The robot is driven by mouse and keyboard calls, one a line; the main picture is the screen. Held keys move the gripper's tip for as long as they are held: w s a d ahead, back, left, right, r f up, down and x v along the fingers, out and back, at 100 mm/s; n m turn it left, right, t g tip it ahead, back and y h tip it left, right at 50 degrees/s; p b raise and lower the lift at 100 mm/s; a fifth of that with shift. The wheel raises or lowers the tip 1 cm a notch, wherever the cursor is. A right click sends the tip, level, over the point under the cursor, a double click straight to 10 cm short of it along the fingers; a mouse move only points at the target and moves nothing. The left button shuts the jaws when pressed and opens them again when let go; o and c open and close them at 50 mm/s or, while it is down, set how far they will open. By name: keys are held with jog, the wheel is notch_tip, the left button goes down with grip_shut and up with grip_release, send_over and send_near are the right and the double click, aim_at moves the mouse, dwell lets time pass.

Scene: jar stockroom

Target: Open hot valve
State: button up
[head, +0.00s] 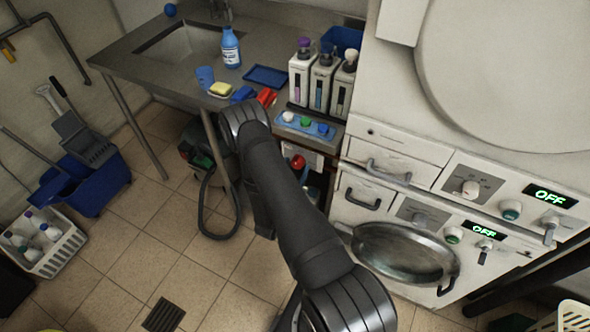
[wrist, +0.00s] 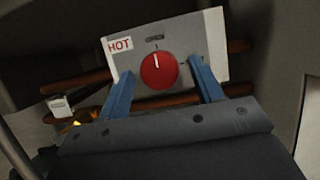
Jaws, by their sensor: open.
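In the wrist view, the hot valve is a round red knob (wrist: 159,71) with a white pointer line that points nearly straight up. It sits on a light grey plate (wrist: 200,42) with a red-lettered HOT label (wrist: 120,44). My gripper (wrist: 164,82) is open, with one blue finger on each side of the knob, seen from this angle. I cannot tell whether the fingers touch the plate. In the head view, a red knob (head: 298,162) shows below the counter beside my arm.
Copper-coloured pipes (wrist: 239,46) run behind the plate. A small white tag (wrist: 60,105) hangs at the left. In the head view, dispensers (head: 322,85) stand on the counter above, and a washing machine (head: 400,250) stands to the right. A black hose (head: 204,215) lies on the floor at left.

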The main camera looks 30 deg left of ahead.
jog(key=s+a+r+m+g+h, duration=0.1)
jog(key=s+a+m+g+h, duration=0.25)
jog(key=s+m, duration=0.6)
jog(key=s+a+m+g+h, duration=0.35)
jog(key=s+m, duration=0.25)
jog(key=m, duration=0.7)
jog(key=w+d+r+m+g+h, duration=0.25)
jog(key=d+r+g+h, duration=0.5)
jog(key=d, duration=0.75)
jog(key=s+d+r+g+y, duration=0.1)
jog(key=s+d+r+g, duration=0.1)
jog(key=d+r+g, duration=0.2)
jog(key=s+d+r+g+y, duration=0.2)
jog(key=d+r+g, duration=0.2)
jog(key=d, duration=0.4)
jog(key=shift+s+d+g, duration=0.3)
jog(key=shift+g, duration=0.15)
